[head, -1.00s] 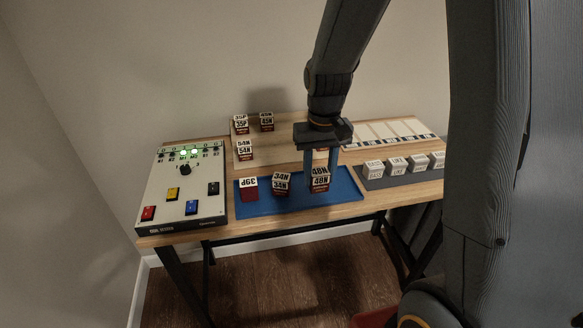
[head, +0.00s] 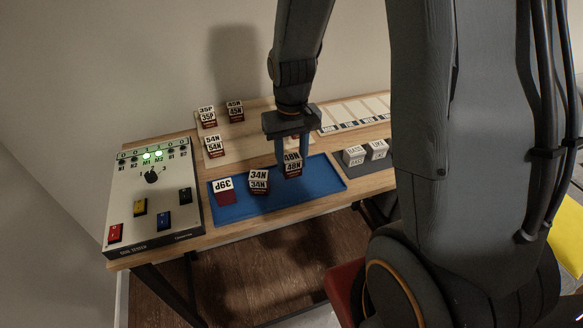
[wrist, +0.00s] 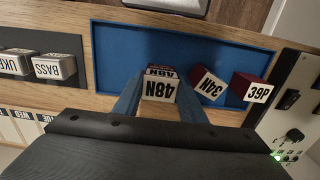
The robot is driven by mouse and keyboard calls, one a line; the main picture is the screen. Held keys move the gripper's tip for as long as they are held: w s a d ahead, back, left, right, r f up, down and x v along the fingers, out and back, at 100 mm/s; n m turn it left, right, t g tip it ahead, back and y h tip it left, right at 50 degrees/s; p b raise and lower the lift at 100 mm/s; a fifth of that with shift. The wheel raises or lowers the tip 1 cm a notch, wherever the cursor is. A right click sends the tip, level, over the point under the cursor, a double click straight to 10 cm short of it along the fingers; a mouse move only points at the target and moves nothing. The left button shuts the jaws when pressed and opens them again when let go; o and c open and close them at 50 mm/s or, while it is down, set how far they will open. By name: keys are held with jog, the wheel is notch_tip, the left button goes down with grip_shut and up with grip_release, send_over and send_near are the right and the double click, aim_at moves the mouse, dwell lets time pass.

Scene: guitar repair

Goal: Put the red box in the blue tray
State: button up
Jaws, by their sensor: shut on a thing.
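The blue tray (head: 326,178) lies on the wooden bench; it also shows in the wrist view (wrist: 150,45). My gripper (head: 293,150) points down over the right part of the tray. It is shut on the dark red box with white 48N labels (head: 292,165), which sits between the fingers in the wrist view (wrist: 159,88). I cannot tell whether this box touches the tray floor. Two more dark red boxes with white labels stand in the tray to its left in the head view: 34N (head: 259,181) and 39P (head: 225,192).
A control panel (head: 150,205) with lit green lamps stands left of the tray. Behind the tray, a pale board holds labelled boxes 54N (head: 214,146), 35P (head: 207,117) and 45N (head: 236,111). White labelled blocks (head: 354,155) sit on a grey strip at right.

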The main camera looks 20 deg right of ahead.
aim_at(291, 169)
jog(key=shift+f, duration=1.75)
jog(key=shift+f, duration=0.1)
jog(key=o, duration=1.1)
jog(key=shift+o, duration=0.2)
notch_tip(291, 169, up, 12)
jog(key=shift+f+b, duration=0.1)
jog(key=shift+b, duration=0.6)
jog(key=s+f+t, duration=0.1)
jog(key=s+f, duration=0.1)
jog(key=s, duration=0.7)
jog(key=shift+s+f, duration=0.15)
jog(key=shift+s, duration=0.05)
